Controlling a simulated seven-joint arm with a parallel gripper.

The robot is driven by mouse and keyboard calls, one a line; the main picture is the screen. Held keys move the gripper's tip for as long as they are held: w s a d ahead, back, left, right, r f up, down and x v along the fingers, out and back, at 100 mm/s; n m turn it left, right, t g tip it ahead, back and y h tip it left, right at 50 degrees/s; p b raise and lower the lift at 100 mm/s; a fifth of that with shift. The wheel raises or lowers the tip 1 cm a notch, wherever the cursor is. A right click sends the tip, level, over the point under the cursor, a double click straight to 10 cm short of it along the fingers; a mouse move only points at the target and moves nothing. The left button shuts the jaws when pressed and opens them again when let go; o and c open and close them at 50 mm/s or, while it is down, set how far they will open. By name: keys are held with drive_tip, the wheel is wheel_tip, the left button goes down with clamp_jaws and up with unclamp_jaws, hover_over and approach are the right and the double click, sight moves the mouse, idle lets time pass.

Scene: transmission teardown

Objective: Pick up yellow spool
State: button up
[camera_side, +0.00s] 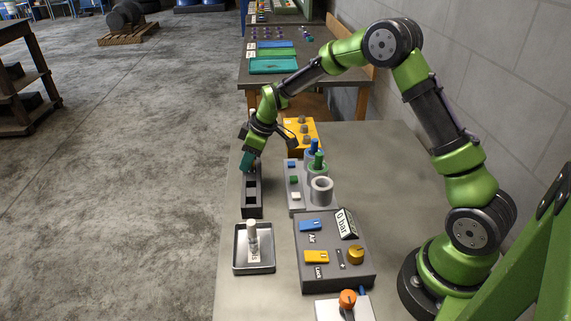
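No spool shape is clear at this size. The yellow pieces on the grey box (334,280) are a flat yellow block (316,257) at its front left and a round yellow knob (356,254) at its right. My gripper (249,167) points down over the far end of a dark slotted holder (252,205), behind and left of these yellow pieces and apart from them. A small teal piece (246,160) shows at the gripper's end. I cannot tell whether it is held, and the fingertips are too small to read.
A grey tray (240,263) with a white-topped cylinder (252,238) stands front left. A rack with grey cups (321,190) and blue and green pieces is right of the dark holder. A yellow-orange box (308,125) is behind. Bare table (390,170) lies to the right.

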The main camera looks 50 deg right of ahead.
clamp_jaws()
wheel_tip(320, 180, up, 10)
drive_tip(key=shift+r, duration=0.1)
idle(0.4)
